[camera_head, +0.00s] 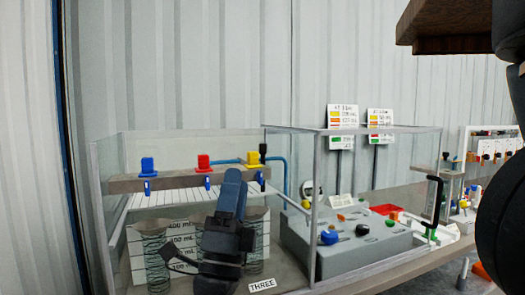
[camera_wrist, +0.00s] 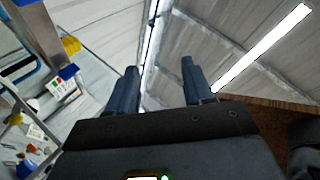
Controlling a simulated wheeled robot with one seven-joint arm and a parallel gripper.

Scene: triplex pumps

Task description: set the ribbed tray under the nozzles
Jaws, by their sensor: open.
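A white ribbed piece (camera_head: 178,198), which looks like the tray, shows below and behind the nozzle bar (camera_head: 125,184); I cannot tell what it rests on. The blue nozzle (camera_head: 147,185), a second blue nozzle (camera_head: 207,183) and a third by the yellow valve (camera_head: 253,159) hang from the bar. My gripper (camera_head: 234,174) points upward in front of the nozzle bench and hides part of the ribbed piece. In the wrist view its dark blue fingers (camera_wrist: 159,68) are apart with nothing between them, facing the ceiling.
Clear containers with mL marks (camera_head: 182,240) and coiled springs (camera_head: 157,262) stand below the bar. A clear-walled frame (camera_head: 313,215) encloses the bench. A grey control box (camera_head: 360,245) with knobs stands to the right. A brown slab (camera_head: 450,44) juts in at top right.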

